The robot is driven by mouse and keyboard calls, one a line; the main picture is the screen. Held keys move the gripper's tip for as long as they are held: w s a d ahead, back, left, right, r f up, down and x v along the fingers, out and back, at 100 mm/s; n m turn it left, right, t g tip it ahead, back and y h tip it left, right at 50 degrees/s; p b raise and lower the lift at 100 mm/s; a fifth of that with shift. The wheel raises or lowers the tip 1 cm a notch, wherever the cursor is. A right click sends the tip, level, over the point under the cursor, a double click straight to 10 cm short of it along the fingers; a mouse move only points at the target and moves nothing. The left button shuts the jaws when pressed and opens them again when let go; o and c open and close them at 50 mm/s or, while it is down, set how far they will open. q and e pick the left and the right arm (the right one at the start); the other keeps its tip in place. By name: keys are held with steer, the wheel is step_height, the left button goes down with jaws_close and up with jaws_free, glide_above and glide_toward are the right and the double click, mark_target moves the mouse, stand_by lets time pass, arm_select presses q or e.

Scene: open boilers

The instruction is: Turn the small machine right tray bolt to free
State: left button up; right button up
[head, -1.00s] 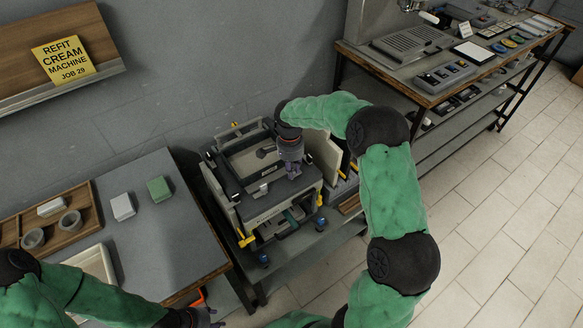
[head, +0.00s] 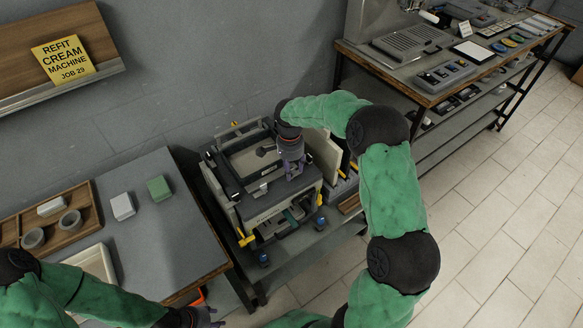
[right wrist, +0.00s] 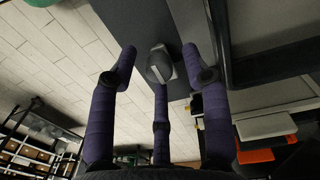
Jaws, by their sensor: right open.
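The small machine (head: 262,210) stands on a grey bench in the middle of the head view, with an open top. My right gripper (head: 292,172) is over its right side, fingers pointing down. In the right wrist view my right gripper (right wrist: 158,62) is open, its purple fingers spread around a round grey bolt head (right wrist: 159,68) with a raised bar across it. I cannot tell whether any finger touches it. In the head view the gripper hides the bolt. My left gripper (head: 205,318) is low at the bottom edge, partly cut off; its jaw state is unclear.
A grey table (head: 160,230) at left carries a wooden tray (head: 85,220) with cups, a white block (head: 122,206) and a green block (head: 159,189). A pale upright panel (head: 325,152) stands close to the right of my right gripper. A loaded workbench (head: 425,92) is at back right.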

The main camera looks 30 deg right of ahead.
step_height(320, 180, up, 12)
steer(key=shift+w, duration=0.25)
stand_by(0.3)
stand_by(0.4)
